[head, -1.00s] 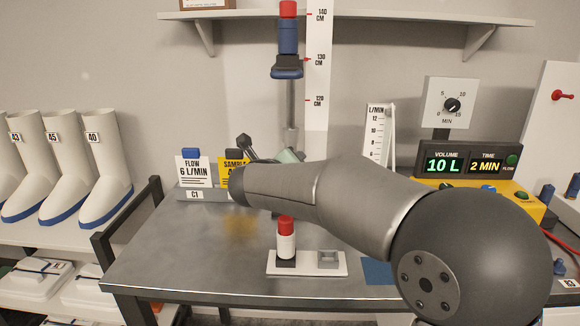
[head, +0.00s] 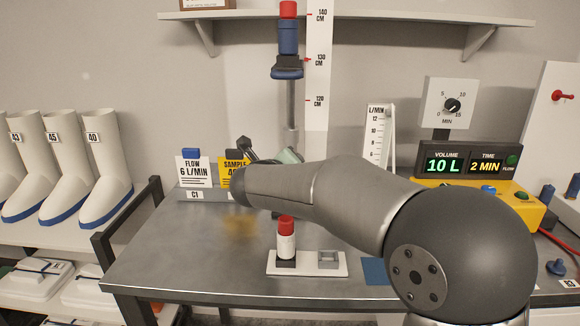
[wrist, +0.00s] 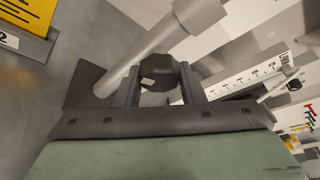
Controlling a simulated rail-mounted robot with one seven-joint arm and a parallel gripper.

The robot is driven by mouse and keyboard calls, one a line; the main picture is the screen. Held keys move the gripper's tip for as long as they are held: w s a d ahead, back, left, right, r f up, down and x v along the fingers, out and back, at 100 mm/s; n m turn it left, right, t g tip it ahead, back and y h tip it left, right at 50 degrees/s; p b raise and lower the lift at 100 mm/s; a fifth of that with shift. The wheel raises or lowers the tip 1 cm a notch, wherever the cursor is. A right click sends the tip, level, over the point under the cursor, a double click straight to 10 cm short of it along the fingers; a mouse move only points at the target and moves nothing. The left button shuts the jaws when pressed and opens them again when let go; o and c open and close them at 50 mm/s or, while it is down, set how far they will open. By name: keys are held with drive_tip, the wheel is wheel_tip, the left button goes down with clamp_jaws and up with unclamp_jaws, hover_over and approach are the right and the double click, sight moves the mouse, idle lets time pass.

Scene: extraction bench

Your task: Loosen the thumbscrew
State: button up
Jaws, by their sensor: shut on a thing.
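The thumbscrew, a dark faceted knob (wrist: 163,74) with a small white mark, shows in the wrist view in front of a grey stand pole (wrist: 150,55). My gripper (wrist: 160,71) has one finger on each side of the knob and is shut on it. The pole (head: 291,105) also shows in the head view, rising behind my arm. It carries a blue and dark sampler head with a red top (head: 288,45). In the head view my arm hides the knob and most of the gripper.
A white holder (head: 305,264) with a red-capped bottle (head: 286,240) stands on the bench below my arm. Flow (head: 193,170) and yellow sample (head: 235,164) cards stand left of the pole. A flow gauge (head: 379,135) and a yellow timer unit (head: 530,208) are right.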

drive_tip(key=n+t+h, duration=0.1)
drive_tip(key=n+h, duration=0.1)
drive_tip(key=n, duration=0.2)
drive_tip(key=shift+f+n, duration=0.1)
drive_tip(key=shift+n, duration=0.2)
drive_tip(key=n+t+b, duration=0.1)
drive_tip(key=n, duration=0.1)
drive_tip(key=n+t+b, duration=0.1)
drive_tip(key=n, duration=0.2)
drive_tip(key=shift+n+t+h+b, duration=0.3)
drive_tip(key=shift+b, duration=0.05)
idle(0.4)
drive_tip(key=o, duration=1)
drive_tip(key=v, duration=0.8)
drive_tip(key=b+v, duration=0.1)
drive_tip(key=v, duration=0.8)
drive_tip(key=shift+s+r, duration=0.2)
drive_tip(key=shift+s, duration=0.05)
drive_tip(key=shift+a, duration=0.1)
